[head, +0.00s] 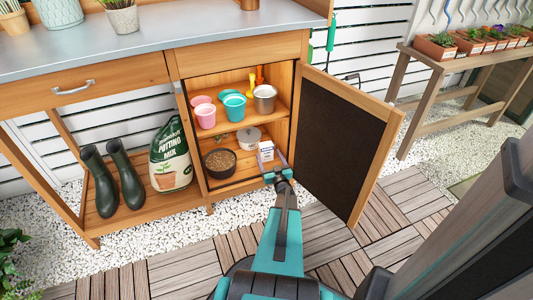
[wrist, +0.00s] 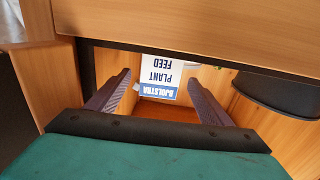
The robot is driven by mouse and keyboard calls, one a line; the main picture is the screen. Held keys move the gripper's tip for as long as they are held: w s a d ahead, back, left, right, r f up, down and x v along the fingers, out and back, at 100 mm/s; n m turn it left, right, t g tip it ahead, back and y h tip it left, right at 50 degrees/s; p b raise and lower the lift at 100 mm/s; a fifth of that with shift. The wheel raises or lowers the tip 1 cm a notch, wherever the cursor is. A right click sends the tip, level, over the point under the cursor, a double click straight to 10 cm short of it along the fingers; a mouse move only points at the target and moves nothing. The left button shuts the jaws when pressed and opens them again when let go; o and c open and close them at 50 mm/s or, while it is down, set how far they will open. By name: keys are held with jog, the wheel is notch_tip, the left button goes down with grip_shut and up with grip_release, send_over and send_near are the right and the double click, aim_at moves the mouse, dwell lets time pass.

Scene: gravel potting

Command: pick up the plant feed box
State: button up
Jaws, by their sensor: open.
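The plant feed box (head: 266,150), small and white with a blue band, stands on the lower shelf of the open cabinet, near its right side. In the wrist view the box (wrist: 160,76) appears upside down, its printed label facing me. My gripper (head: 273,166) is at the cabinet opening, just in front of the box. In the wrist view my gripper (wrist: 160,88) is open, with one finger to each side of the box's visible face and no clear contact. The box's lower front is partly hidden by the gripper in the head view.
The open door (head: 340,140) stands close to the right of my arm.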

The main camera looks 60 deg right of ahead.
aim_at(267, 152)
jog(key=shift+b+x, duration=1.25)
jog(key=shift+x, duration=1.1)
jog(key=shift+w+d+r, duration=0.15)
jog(key=shift+w, duration=0.05)
jog(key=c, duration=1.2)
jog(key=shift+c, duration=0.2)
jog(key=shift+r, duration=0.25)
